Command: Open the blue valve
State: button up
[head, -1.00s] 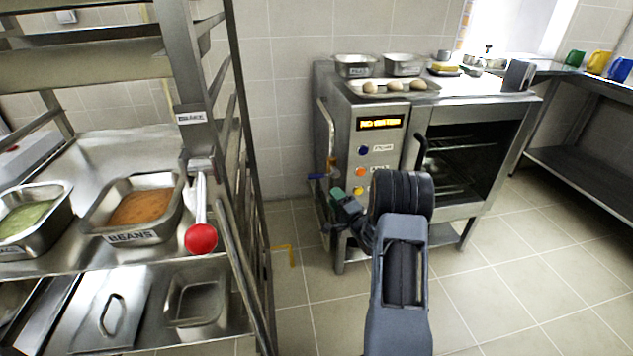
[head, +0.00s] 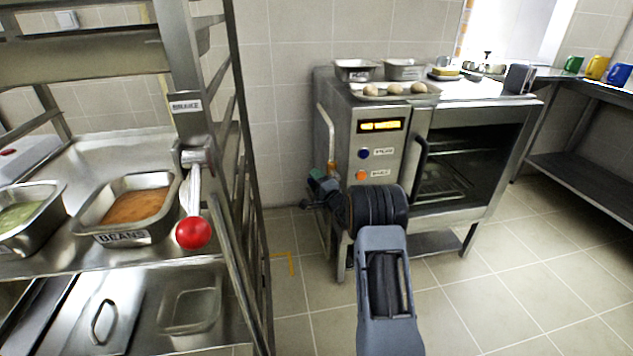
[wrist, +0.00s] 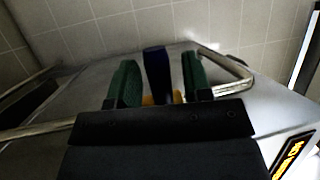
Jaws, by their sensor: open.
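In the wrist view the blue valve handle (wrist: 157,72) stands upright between the two green fingertips of my gripper. A gap shows on each side of it, wider at the right finger. A small yellow part (wrist: 150,99) shows low beside it. In the head view my gripper (head: 320,186) is at the left side of the steel oven (head: 385,155), low beside its control panel. There the blue handle is hidden behind my gripper, and a yellow pipe (head: 331,160) shows just above. My gripper is open, with nothing clamped.
A bent metal rail (wrist: 228,66) runs close to the right finger in the wrist view. A steel rack with a red-knobbed brake lever (head: 193,233) and a beans pan (head: 125,237) stands at left. Tiled floor (head: 310,300) is clear between rack and oven.

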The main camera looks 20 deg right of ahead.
jog(key=shift+c, duration=0.2)
grip_shut()
